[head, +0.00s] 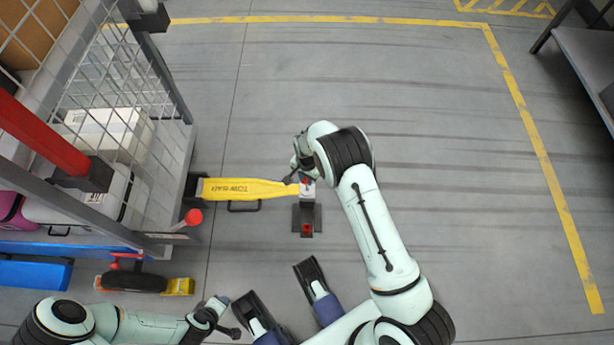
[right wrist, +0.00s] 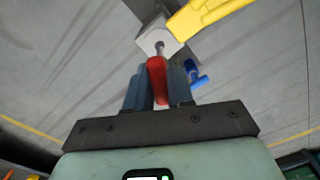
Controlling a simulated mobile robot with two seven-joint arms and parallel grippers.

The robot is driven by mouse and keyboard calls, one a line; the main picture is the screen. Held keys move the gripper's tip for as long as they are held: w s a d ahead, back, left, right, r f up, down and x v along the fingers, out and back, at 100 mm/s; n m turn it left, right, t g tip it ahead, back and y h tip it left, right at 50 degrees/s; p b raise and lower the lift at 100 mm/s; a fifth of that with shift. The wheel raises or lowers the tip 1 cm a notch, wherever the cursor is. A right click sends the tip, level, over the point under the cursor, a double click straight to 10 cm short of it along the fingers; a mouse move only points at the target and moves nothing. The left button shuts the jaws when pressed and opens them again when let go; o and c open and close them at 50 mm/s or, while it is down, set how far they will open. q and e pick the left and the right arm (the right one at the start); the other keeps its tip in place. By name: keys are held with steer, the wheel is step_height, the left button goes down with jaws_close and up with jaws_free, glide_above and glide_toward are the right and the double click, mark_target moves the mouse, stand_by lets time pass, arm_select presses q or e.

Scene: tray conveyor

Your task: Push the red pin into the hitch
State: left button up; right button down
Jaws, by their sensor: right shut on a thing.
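The red pin (right wrist: 157,78) is between the two blue-grey fingers of my right gripper (right wrist: 161,88), which is shut on its red handle. The pin's metal shaft meets the pale grey hitch block (right wrist: 150,37) at its hole; how deep it sits is not clear. In the head view the hitch (head: 308,190) is at the right end of the yellow tow bar (head: 245,189), and my right gripper (head: 299,178) is just above it, largely covering the pin. My left gripper (head: 226,316) is low at the left, away from the hitch; its finger gap is unclear.
A wire cage cart (head: 180,150) with boxes stands at the left, joined to the tow bar. A red knob (head: 193,217) sticks up beside it. A dark base with a red part (head: 306,228) lies below the hitch.

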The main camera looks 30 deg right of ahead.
arm_select(q)
steer(key=shift+s+a+b+x, duration=0.15)
steer(key=shift+b+x, duration=0.75)
steer(key=shift+x, duration=0.05)
steer(key=shift+s+a+b+x, duration=0.1)
steer(key=shift+a+b+x, duration=0.05)
steer(key=shift+b+x, duration=0.75)
arm_select(e)
steer(key=shift+f, duration=2.8)
steer(key=c, duration=0.9)
jaws_free()
arm_select(q)
steer(key=shift+f, duration=0.1)
steer(key=s+a+f+g, duration=0.1)
steer(key=s+f+g, duration=0.15)
steer(key=s, duration=0.55)
steer(key=w+d+r+t+p, duration=0.1)
steer(key=w+r+t+p, duration=0.1)
steer(key=w+r+p, duration=0.2)
steer(key=w+r, duration=0.2)
steer(key=w, duration=0.2)
steer(key=shift+r+t, duration=0.35)
steer(key=shift+r, duration=0.05)
arm_select(e)
step_height(320, 180, up, 14)
steer(key=shift+f, duration=0.25)
